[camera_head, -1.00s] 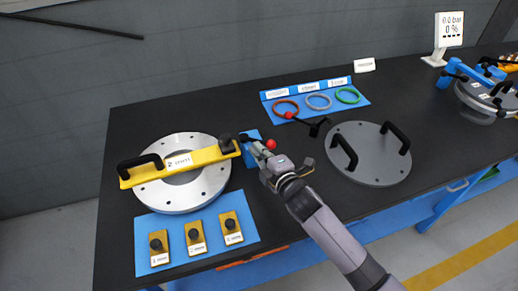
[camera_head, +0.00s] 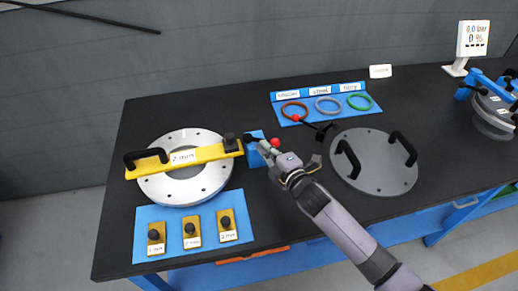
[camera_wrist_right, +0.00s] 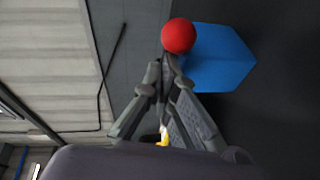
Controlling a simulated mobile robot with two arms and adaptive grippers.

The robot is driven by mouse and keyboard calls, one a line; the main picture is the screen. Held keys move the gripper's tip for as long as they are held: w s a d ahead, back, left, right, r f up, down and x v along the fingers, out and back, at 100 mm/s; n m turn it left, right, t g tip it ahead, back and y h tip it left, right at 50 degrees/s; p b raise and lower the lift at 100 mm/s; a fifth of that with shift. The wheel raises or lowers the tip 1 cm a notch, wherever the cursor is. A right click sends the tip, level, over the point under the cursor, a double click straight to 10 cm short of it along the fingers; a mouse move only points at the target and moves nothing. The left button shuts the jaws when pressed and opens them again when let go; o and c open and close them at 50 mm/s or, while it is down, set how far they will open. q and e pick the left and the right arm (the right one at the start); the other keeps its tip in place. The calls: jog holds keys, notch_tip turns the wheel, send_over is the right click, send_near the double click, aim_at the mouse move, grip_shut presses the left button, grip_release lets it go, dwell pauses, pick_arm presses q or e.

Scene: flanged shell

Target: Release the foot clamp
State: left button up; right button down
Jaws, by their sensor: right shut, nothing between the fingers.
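The foot clamp shows as a blue block (camera_head: 257,158) with a red ball knob (camera_head: 275,142), beside the black end of a yellow bar (camera_head: 205,153). The bar lies across a silver flanged ring (camera_head: 182,192) on the dark table. My right gripper (camera_head: 268,150) is shut and empty at the clamp, covering part of it. In the right wrist view, the red knob (camera_wrist_right: 178,36) appears just beyond the closed fingertips (camera_wrist_right: 166,62), in front of the blue block (camera_wrist_right: 222,58). Whether the fingers touch the knob is unclear. My left gripper is not in view.
A grey lid (camera_head: 374,175) with two black handles lies right of my arm. A second red knob (camera_head: 296,118) with a black lever is behind it. A blue mat (camera_head: 207,246) holds several yellow blocks. Coloured rings lie on a blue tray (camera_head: 372,114). A display (camera_head: 473,38) stands back right.

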aim_at(272, 142)
jog(key=shift+w+d+p, duration=0.15)
jog(key=shift+w+d, duration=0.3)
jog(key=shift+w, duration=0.15)
jog(key=shift+w+d+p, duration=0.15)
jog(key=shift+w+d, duration=0.25)
jog(key=shift+w, duration=0.2)
jog(key=shift+d, duration=0.1)
jog(key=shift+w+r, duration=0.1)
jog(key=shift+r, duration=0.05)
